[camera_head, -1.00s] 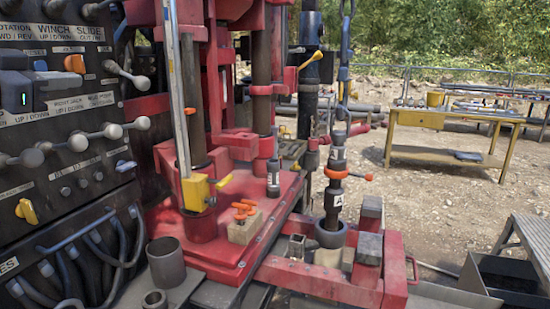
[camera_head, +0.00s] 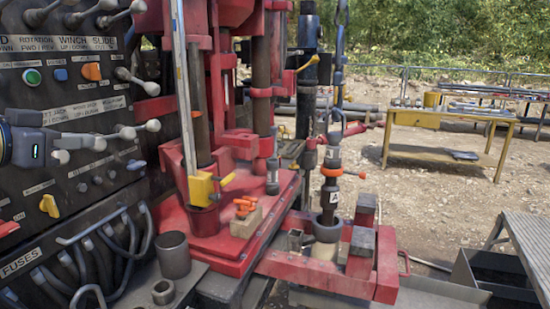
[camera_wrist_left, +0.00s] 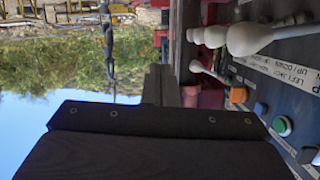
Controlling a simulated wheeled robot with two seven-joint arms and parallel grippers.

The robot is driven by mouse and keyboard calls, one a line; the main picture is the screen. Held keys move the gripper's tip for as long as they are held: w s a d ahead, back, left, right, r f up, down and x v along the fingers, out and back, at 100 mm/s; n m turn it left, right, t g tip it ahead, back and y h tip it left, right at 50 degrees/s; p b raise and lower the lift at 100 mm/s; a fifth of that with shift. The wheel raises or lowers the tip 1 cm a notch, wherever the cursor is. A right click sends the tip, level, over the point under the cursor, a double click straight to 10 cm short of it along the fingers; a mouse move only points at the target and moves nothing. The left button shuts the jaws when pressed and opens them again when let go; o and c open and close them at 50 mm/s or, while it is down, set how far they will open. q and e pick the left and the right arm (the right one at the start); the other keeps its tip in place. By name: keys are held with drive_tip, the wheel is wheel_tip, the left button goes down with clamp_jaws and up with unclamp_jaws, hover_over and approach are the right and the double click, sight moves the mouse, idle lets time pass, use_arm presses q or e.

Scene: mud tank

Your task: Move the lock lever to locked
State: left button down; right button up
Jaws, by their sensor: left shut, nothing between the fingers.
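My left gripper (camera_head: 62,143) is at the left edge of the head view, in front of the dark control panel (camera_head: 80,190) and close to its lower row of levers (camera_head: 125,131). It is shut and empty; its narrow dark fingers also show in the left wrist view (camera_wrist_left: 160,85). White-knobbed levers (camera_wrist_left: 245,38) stand to their right there. I cannot tell for certain which part is the lock lever. A yellow block with a small yellow handle (camera_head: 203,189) sits at the red mast's foot. My right gripper is not in view.
A red deck (camera_head: 215,243) carries orange-handled pieces on a block (camera_head: 244,215). A dark tool with an orange collar (camera_head: 330,172) hangs over a round holder at right. A metal cup (camera_head: 173,255) stands near the front. A yellow table (camera_head: 450,125) is farther back, across open ground.

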use_arm(q)
drive_tip(key=s+d+f+n+g+p, duration=0.2)
drive_tip(key=s+d+f, duration=0.2)
drive_tip(key=s+f, duration=0.3)
drive_tip(key=s+d+f+n+g+y+p, duration=0.1)
drive_tip(key=s+d+f+n+g+p, duration=0.1)
drive_tip(key=s+f, duration=0.5)
drive_tip(key=s+d+f+n+g+p, duration=0.2)
drive_tip(key=s+f, duration=0.6)
drive_tip(key=f, duration=0.7)
drive_tip(key=d+g+p, duration=0.1)
drive_tip(key=d+g, duration=0.1)
drive_tip(key=d, duration=0.1)
drive_tip(key=shift+d+f+n+y, duration=0.3)
drive_tip(key=shift+f+n, duration=0.1)
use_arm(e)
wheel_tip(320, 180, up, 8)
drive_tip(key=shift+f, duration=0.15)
use_arm(q)
drive_tip(key=shift+s, duration=0.1)
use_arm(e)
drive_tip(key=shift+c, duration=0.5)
